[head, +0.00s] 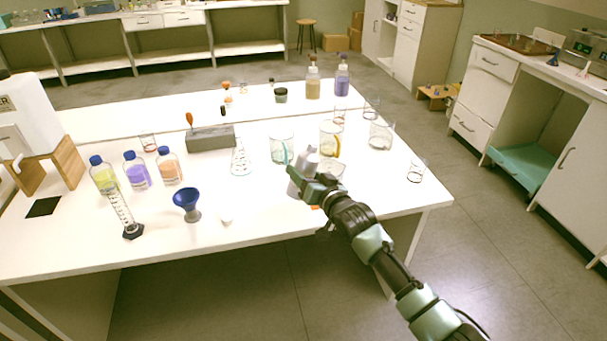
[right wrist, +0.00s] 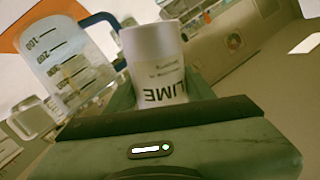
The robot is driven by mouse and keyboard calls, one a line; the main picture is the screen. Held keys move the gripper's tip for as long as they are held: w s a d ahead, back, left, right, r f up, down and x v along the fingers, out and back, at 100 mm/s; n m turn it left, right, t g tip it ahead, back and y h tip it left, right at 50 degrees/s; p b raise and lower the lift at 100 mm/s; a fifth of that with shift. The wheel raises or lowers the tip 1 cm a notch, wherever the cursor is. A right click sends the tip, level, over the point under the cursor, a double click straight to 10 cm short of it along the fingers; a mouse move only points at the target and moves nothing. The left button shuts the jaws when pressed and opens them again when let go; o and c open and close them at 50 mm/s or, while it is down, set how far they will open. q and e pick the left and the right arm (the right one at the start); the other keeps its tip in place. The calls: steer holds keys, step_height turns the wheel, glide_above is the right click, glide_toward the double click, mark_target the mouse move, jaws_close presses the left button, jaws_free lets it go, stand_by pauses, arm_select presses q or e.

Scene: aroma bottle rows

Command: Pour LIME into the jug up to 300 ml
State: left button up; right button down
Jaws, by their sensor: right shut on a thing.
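The LIME bottle (right wrist: 155,62), white with black lettering, is in my right gripper (head: 304,180). In the head view the bottle (head: 311,155) shows pale above the fingers, over the front right of the white table. The jug (right wrist: 68,62) is clear, with black marks for 100, 200 and 300 and a blue handle. It stands close beside the bottle in the right wrist view, on or near something orange. In the head view a clear vessel (head: 334,168), partly hidden behind my gripper, may be this jug. Its liquid level cannot be told. My left gripper is out of view.
Clear jugs with teal (head: 282,148) and yellow (head: 330,138) parts stand just behind my gripper. Small glasses are to the right. A blue funnel (head: 187,201), measuring cylinder (head: 121,215) and blue-capped bottles stand left. The table's front middle is mostly clear.

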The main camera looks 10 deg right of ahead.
steer(key=shift+r+m, duration=0.3)
steer(key=shift+r, duration=0.1)
steer(key=shift+w+d+f+m+g, duration=0.2)
steer(key=shift+d+m+g, duration=0.2)
steer(key=shift+m, duration=0.3)
steer(key=shift+s+a+f+m+g+y+b, duration=0.1)
steer(key=shift+a+f+m+g+y+b, duration=0.2)
steer(key=shift+m, duration=0.4)
steer(key=shift+s+a+f+m+g+b, duration=0.2)
steer(key=shift+m+g+b, duration=0.1)
steer(key=shift+m, duration=0.3)
steer(key=shift+s+a+f+m+y+p, duration=0.1)
steer(key=shift+a+f+m+y+p, duration=0.1)
steer(key=shift+m+y+p, duration=0.4)
steer(key=shift+a+r+m+g+p, duration=0.1)
steer(key=shift+r+m+g+p, duration=0.2)
steer(key=shift+r+m+p, duration=0.5)
steer(key=shift+f, duration=0.3)
steer(key=shift+f+n, duration=0.1)
steer(key=shift+n, duration=0.2)
